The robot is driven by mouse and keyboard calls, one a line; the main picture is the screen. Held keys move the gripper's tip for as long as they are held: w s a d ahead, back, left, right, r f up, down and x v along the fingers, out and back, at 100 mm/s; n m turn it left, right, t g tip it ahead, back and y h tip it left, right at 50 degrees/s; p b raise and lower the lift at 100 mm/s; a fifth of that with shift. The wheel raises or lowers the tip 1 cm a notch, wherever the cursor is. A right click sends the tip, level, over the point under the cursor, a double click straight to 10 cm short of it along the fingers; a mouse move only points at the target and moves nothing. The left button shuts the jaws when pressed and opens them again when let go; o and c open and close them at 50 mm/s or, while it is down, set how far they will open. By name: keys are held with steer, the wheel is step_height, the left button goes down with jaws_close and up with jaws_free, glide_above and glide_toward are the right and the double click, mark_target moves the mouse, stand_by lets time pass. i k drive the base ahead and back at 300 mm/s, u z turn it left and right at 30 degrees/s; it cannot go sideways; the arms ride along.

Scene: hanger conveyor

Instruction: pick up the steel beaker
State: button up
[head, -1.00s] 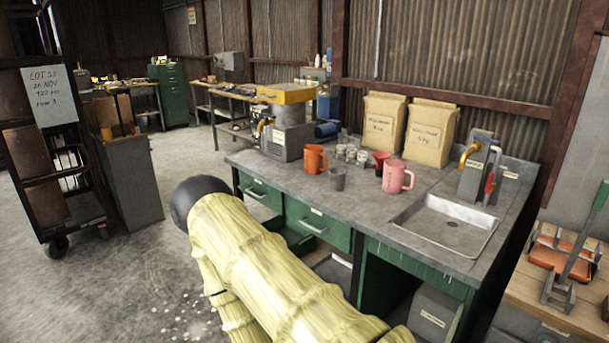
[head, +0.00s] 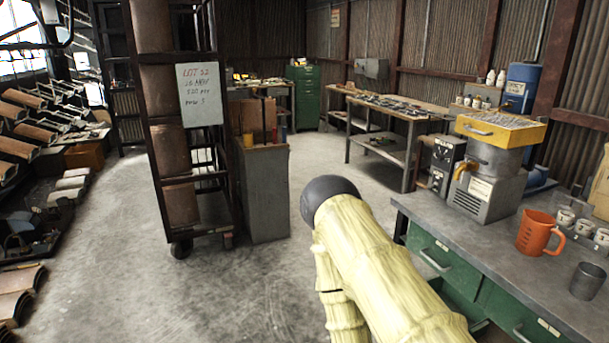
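A plain grey metal cup that looks like the steel beaker (head: 588,281) stands upright on the grey bench top (head: 505,250), near the right edge of the head view. An orange jug (head: 538,233) stands just behind it and to its left. My arm, in a pale yellow ribbed sleeve with a dark rounded end, crosses the lower middle of the view, to the left of the beaker. The fingers of my gripper do not show. Nothing covers the beaker.
Small white cups (head: 584,228) stand beside the jug. A grey machine with a yellow drawer (head: 500,131) stands at the bench's far end. A green drawer (head: 436,258) fronts the bench. A wheeled rack (head: 165,120) and grey cabinet (head: 265,195) stand left. Floor between is clear.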

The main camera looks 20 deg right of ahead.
mark_target(587, 278)
steer(key=i, duration=2.15)
steer(key=z, duration=2.3)
